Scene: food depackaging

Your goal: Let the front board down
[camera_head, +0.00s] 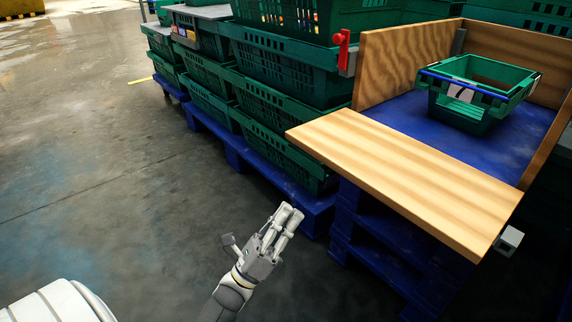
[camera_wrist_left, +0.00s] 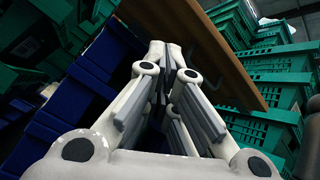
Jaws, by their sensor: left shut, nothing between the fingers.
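The front board (camera_head: 400,180) is a light wooden plank at the front of the wooden-walled box. It lies folded outward, roughly level, and juts out past the blue pallets. It also shows as a brown slanted plank in the left wrist view (camera_wrist_left: 222,62). My left gripper (camera_head: 290,214) is shut and empty, in front of the pallets and below and left of the board's near left corner, apart from it in the head view. Its closed fingers also show in the left wrist view (camera_wrist_left: 166,60). My right gripper is not in view.
A red latch (camera_head: 341,50) is on the box's left corner and a grey fitting (camera_head: 508,241) at its right. A green crate (camera_head: 462,112) stands on the blue floor (camera_head: 392,112) inside. Stacked green crates (camera_head: 285,100) stand left. The concrete floor (camera_head: 95,150) is open.

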